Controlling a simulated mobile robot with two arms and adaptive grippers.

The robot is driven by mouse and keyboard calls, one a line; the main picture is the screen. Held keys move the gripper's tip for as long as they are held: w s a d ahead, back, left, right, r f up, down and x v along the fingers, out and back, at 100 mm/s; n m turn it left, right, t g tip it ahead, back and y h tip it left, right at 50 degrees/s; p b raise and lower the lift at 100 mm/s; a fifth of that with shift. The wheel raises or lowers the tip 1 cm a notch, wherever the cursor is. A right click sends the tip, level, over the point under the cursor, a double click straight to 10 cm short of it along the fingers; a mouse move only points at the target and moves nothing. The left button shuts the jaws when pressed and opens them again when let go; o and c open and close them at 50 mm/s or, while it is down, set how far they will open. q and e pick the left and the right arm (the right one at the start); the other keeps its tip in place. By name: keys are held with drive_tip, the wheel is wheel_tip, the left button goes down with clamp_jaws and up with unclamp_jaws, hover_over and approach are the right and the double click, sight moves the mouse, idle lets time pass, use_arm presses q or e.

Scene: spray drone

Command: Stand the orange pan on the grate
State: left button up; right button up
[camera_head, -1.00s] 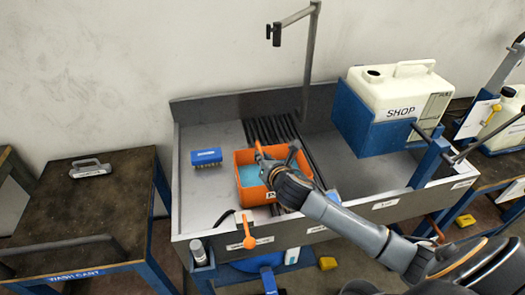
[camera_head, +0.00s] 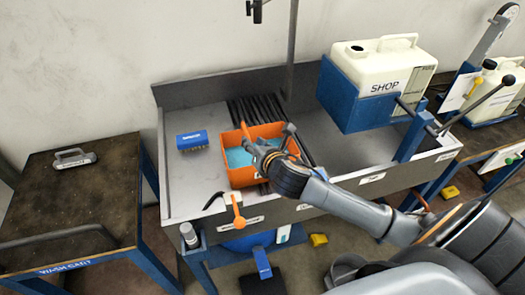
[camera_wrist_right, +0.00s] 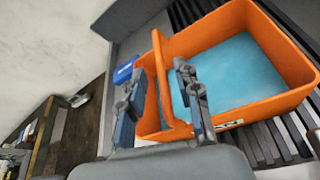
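The orange pan (camera_head: 234,178) stands upright in the sink with light blue liquid in it. In the right wrist view the pan (camera_wrist_right: 285,55) rests over the dark slats of the grate (camera_wrist_right: 268,145). The grate (camera_head: 256,107) also shows behind the pan in the head view. My right gripper (camera_head: 272,142) reaches over the pan from the right. In the wrist view its two fingers (camera_wrist_right: 160,102) are apart, with the pan's orange handle (camera_wrist_right: 163,75) between them. Whether either finger touches the handle is unclear. My left gripper is not in view.
A blue brush (camera_head: 192,140) lies on the sink deck left of the pan. A white SHOP jug (camera_head: 385,65) sits in a blue holder at the right. An orange-handled valve (camera_head: 238,212) is on the front edge. A wash cart (camera_head: 60,200) stands at the left.

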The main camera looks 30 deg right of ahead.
drive_tip(key=v, duration=0.7)
drive_tip(key=shift+s+b, duration=0.3)
drive_tip(key=shift+r, duration=0.1)
